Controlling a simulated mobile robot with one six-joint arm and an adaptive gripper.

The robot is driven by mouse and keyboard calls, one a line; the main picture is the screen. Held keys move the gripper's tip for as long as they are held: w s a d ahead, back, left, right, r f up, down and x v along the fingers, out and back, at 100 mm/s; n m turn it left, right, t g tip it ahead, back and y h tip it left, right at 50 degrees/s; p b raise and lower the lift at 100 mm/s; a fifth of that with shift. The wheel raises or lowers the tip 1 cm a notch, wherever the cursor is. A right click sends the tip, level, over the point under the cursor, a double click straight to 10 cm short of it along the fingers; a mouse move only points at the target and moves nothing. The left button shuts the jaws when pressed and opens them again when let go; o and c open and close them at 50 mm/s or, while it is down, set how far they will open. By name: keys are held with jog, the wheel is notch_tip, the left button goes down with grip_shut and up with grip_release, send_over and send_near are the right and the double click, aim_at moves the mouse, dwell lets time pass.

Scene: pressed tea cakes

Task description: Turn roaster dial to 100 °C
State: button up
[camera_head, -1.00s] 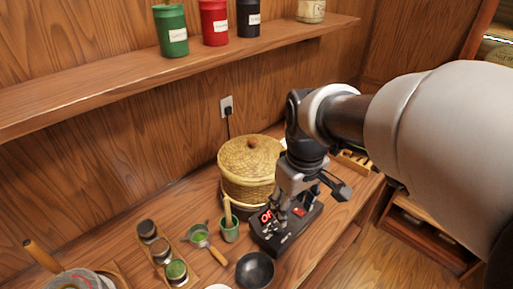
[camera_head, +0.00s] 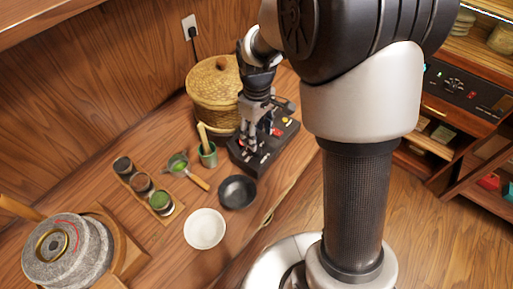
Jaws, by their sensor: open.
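My gripper (camera_head: 252,132) points down over a black control box (camera_head: 282,140) on the wooden counter and is open. Its fingers hide part of the box, so I cannot tell whether they touch it. A red switch shows on the box beside the fingers; no dial or reading can be made out there. At the right, a second black panel (camera_head: 455,84) is set in a wooden cabinet, with small light marks, a knob-like shape and a red spot. Its markings are too small to read, and I cannot tell which panel is the roaster's.
A lidded wicker basket (camera_head: 213,95) stands left of my gripper. A green cup (camera_head: 208,155), black bowl (camera_head: 237,192), white bowl (camera_head: 205,229), strainer (camera_head: 178,165), tray of small jars and stone mill (camera_head: 62,255) fill the counter. Open floor lies at the right.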

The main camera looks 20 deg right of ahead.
aim_at(257, 151)
notch_tip(257, 151, down, 7)
jog(key=shift+r+b, duration=0.1)
jog(key=shift+b, duration=0.85)
jog(key=shift+c, duration=0.5)
jog(key=c, duration=1)
